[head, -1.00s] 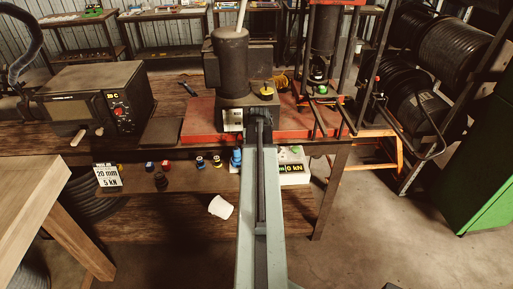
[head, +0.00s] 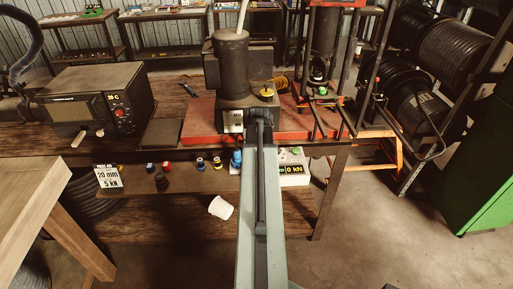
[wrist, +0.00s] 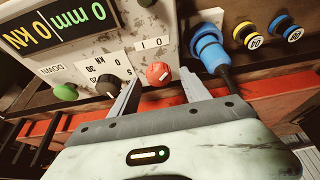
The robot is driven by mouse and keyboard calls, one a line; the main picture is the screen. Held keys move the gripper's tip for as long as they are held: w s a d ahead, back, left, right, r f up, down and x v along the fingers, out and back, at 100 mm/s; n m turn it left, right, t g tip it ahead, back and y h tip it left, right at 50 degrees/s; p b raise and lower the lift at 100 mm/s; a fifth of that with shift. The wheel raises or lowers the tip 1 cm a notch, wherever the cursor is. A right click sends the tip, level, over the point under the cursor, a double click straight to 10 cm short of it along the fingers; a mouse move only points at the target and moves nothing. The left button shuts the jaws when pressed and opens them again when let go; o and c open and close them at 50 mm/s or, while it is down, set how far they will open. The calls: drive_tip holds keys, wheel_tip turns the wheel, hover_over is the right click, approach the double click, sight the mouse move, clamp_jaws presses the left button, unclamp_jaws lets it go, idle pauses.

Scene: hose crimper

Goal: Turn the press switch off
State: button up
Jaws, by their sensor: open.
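The press control box (wrist: 190,20) shows upside down in the wrist view. Its red switch knob (wrist: 158,74) has a white mark and sits below an "I O" label (wrist: 152,44). I cannot tell which letter the mark points to. My gripper (wrist: 162,84) is open, with one finger on each side of the red knob. Whether a finger touches it is unclear. In the head view my arm hides the knob and the gripper; part of the box (head: 298,179) shows just right of my arm, under the bench top.
A black knob (wrist: 108,84) and a green DOWN button (wrist: 64,92) lie left of the red knob. A blue fitting (wrist: 208,48) is close by the right finger. The press (head: 322,40) stands on the bench. A white cup (head: 220,207) lies on the lower shelf.

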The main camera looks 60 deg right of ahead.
drive_tip(key=p+v, duration=0.5)
drive_tip(key=v, duration=0.2)
drive_tip(key=shift+p, duration=0.35)
drive_tip(key=w+a+f+n+t+y+b, duration=0.15)
drive_tip(key=w+a+n, duration=0.25)
drive_tip(key=w+a, duration=1.15)
drive_tip(key=w+a+f+n+b, duration=0.1)
drive_tip(key=w+a, duration=0.2)
drive_tip(key=a, duration=0.4)
drive_tip(key=w+a+f+n+y+b, duration=0.1)
drive_tip(key=w+a+n, duration=0.15)
drive_tip(key=a, duration=0.35)
drive_tip(key=w+a+f+b, duration=0.1)
drive_tip(key=w+a, duration=0.2)
drive_tip(key=a, duration=0.4)
drive_tip(key=a+f+n+g+b, duration=0.1)
drive_tip(key=a+f+n, duration=0.15)
drive_tip(key=a, duration=1.05)
drive_tip(key=s+a+g+y, duration=0.1)
drive_tip(key=s+a+g, duration=0.2)
drive_tip(key=s+a, duration=0.3)
drive_tip(key=shift+s+a+f+n, duration=0.35)
drive_tip(key=shift+a+n, duration=0.05)
drive_tip(key=shift+a, duration=0.35)
